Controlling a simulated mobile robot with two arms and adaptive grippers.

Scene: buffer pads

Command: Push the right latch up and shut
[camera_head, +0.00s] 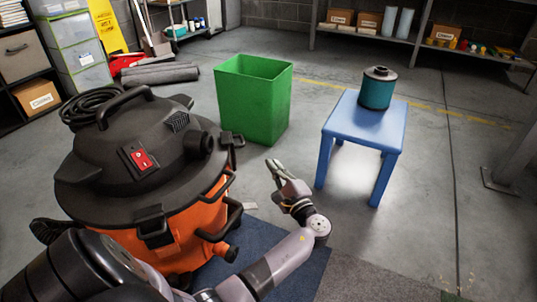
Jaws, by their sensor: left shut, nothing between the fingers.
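The vacuum (185,235) has an orange drum and a black lid (95,180) with a red switch. A black latch (155,228) sits on its front, across the seam between lid and drum. The right latch (238,141) shows as a small black part on the lid's right side. Black bar-like parts (226,185) stick out from the drum below it; I cannot tell whether they belong to the latch. My left gripper (270,165) is shut and empty, to the right of the vacuum and apart from it, pointing up and away. My right gripper is out of view.
A green bin (253,100) stands behind my left gripper. A blue stool (363,122) with a teal filter canister (377,90) on it stands to the right. Shelves line the back wall. The grey floor at the right front is mostly clear.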

